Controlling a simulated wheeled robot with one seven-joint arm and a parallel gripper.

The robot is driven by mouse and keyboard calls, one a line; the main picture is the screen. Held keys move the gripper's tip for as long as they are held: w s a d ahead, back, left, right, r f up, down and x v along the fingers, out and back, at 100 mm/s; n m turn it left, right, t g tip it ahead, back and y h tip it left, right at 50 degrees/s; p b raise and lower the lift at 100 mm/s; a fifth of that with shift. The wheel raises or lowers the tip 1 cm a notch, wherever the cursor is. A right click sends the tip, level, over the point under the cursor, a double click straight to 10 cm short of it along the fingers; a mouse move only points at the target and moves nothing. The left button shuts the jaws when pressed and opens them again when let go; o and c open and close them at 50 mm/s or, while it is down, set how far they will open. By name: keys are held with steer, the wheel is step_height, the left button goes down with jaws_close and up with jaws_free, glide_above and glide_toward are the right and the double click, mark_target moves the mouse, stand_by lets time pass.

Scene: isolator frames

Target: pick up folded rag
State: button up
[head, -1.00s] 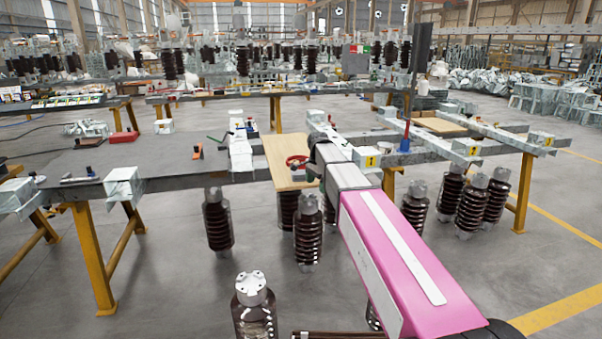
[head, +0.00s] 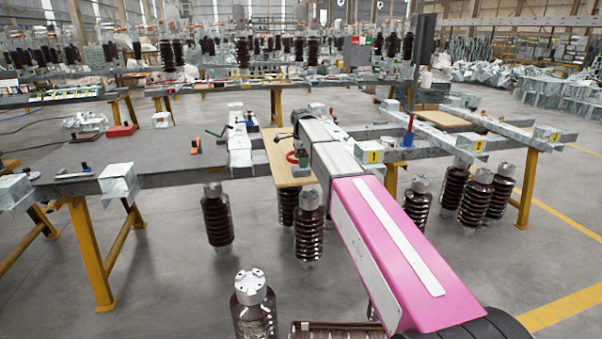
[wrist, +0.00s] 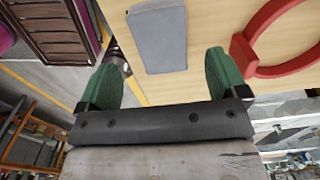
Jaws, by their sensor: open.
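The folded rag (wrist: 158,36) is a flat grey-blue rectangle lying on a pale wooden board (wrist: 190,80) in the wrist view. My gripper (wrist: 164,78) has green fingers spread wide and nothing between them. The rag lies beyond the fingertips, roughly in line with the gap between them, and looks apart from both.
A red ring-shaped thing (wrist: 244,52) lies on the board right of the rag, close to my right finger. In the head view, dark ribbed insulators (head: 308,228) stand below the board. Grey metal beams (head: 400,152) flank it.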

step_height(320, 180, down, 5)
steer(key=shift+w, duration=0.1)
steer(key=c, duration=1)
steer(key=shift+r, duration=0.1)
steer(key=shift+r, duration=0.55)
step_height(320, 180, up, 3)
steer(key=shift+f, duration=0.1)
steer(key=s+a+r, duration=0.6)
steer(key=a+r, duration=0.1)
steer(key=a, duration=0.3)
steer(key=shift+s, duration=0.1)
